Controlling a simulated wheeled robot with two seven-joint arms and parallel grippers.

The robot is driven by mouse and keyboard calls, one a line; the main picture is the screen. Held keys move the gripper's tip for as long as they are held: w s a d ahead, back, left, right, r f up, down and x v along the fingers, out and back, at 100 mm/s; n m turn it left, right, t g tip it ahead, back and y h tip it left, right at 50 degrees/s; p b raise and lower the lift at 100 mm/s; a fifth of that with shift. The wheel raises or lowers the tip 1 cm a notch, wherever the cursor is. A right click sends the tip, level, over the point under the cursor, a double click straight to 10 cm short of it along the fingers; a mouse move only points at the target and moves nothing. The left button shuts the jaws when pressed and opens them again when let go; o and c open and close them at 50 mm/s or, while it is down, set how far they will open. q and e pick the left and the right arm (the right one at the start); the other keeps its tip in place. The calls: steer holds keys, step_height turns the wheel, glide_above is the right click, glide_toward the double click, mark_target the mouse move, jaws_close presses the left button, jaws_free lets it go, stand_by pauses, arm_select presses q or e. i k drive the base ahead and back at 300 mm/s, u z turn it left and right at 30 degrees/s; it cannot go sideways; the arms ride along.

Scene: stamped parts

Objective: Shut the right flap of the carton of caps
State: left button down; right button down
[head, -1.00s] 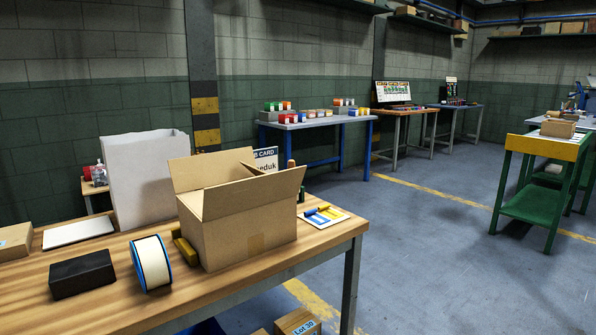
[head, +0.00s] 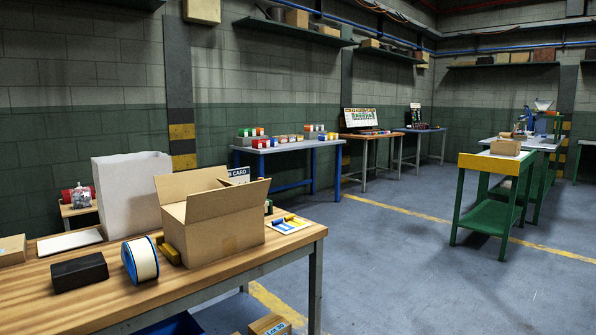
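The open cardboard carton (head: 220,237) stands on the wooden workbench (head: 205,282), near its right end. Its near flap (head: 228,199) sticks up and leans outward toward the right, and its far-left flap (head: 188,184) stands raised. Another edge of a flap shows at the back right, partly covered. The inside of the carton is hidden, so I cannot see any caps. Neither of my grippers shows in the head view.
A tape roll (head: 141,260), a black block (head: 79,272) and a yellow-brown item (head: 169,252) lie left of the carton. A white bin (head: 130,195) stands behind.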

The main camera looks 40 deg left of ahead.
mark_target(226, 184)
steer(key=i, duration=1.15)
steer(key=u, duration=0.5)
